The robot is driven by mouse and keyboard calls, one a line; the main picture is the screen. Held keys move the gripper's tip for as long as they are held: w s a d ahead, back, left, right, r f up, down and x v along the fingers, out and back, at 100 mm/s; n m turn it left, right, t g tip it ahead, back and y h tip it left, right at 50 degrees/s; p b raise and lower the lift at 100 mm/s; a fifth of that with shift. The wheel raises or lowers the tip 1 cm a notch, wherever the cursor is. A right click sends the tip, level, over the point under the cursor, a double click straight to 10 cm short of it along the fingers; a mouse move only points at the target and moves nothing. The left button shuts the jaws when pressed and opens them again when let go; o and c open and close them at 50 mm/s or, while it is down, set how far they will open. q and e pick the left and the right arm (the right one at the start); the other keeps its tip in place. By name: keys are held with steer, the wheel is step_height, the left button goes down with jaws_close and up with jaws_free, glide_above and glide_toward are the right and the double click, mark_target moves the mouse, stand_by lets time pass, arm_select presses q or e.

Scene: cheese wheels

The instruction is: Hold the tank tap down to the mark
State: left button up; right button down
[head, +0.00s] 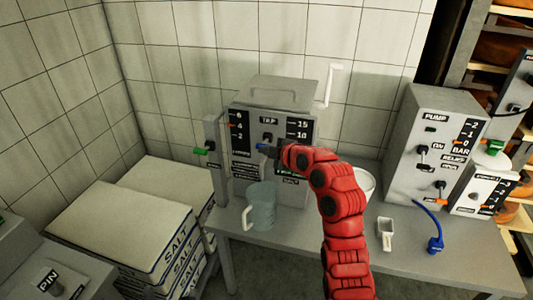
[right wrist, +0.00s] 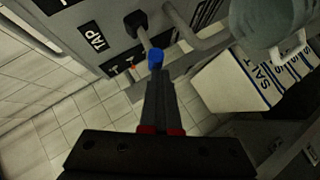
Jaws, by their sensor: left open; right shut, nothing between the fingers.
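The grey tank (head: 275,92) stands on the table with a TAP label, a scale at each side and an orange pointer near the left scale. Its tap lever (head: 262,147) has a blue end and shows also in the right wrist view (right wrist: 155,58). My right gripper (right wrist: 158,78) is shut and empty, its fingertips at the blue end; whether they touch it I cannot tell. In the head view my red right arm and gripper (head: 281,152) hide part of the tank front. A translucent jug (head: 261,208) stands at the tank's foot. My left gripper is not in view.
A pump box (head: 430,145) stands at the right, with a white scoop (head: 386,233) and a blue item (head: 435,243) in front. A white bowl (head: 364,183) sits behind my arm. Salt sacks (head: 125,225) are stacked left of the table. A tiled wall closes the back.

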steer(key=shift+s+f+n+t+b, duration=0.1)
steer(key=shift+f+n+t+b, duration=0.6)
steer(key=shift+b, duration=1.9)
steer(key=shift+f+n+t+b, duration=0.3)
steer(key=shift+f+t+b, duration=0.65)
steer(key=shift+b, duration=1.65)
steer(key=shift+r+p, duration=0.1)
steer(key=shift+p, duration=0.2)
stand_by(2.5)
